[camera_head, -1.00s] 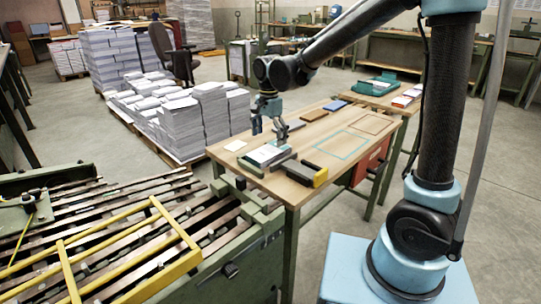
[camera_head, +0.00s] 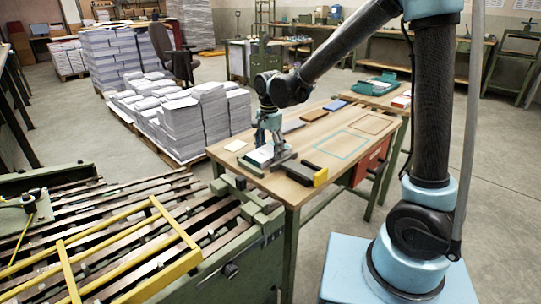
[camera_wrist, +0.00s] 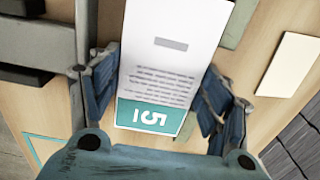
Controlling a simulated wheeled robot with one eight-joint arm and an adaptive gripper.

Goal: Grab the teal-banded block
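The teal-banded block (camera_wrist: 165,60) is a white printed block with a teal band marked 15 at its near end in the wrist view. It lies on the wooden table (camera_head: 238,170); in the head view it shows as a white-topped block (camera_head: 257,156), partly hidden by my gripper (camera_head: 268,148). In the wrist view my gripper (camera_wrist: 162,92) is open, with one blue finger on each side of the banded end. Contact with the left side cannot be told.
A cream card (camera_head: 235,145) lies left of the block. A black and yellow object (camera_head: 320,177) sits at the table's front right. A teal outline (camera_head: 342,145) and a brown outline (camera_head: 373,124) mark clear tabletop. Paper stacks (camera_head: 190,125) stand behind.

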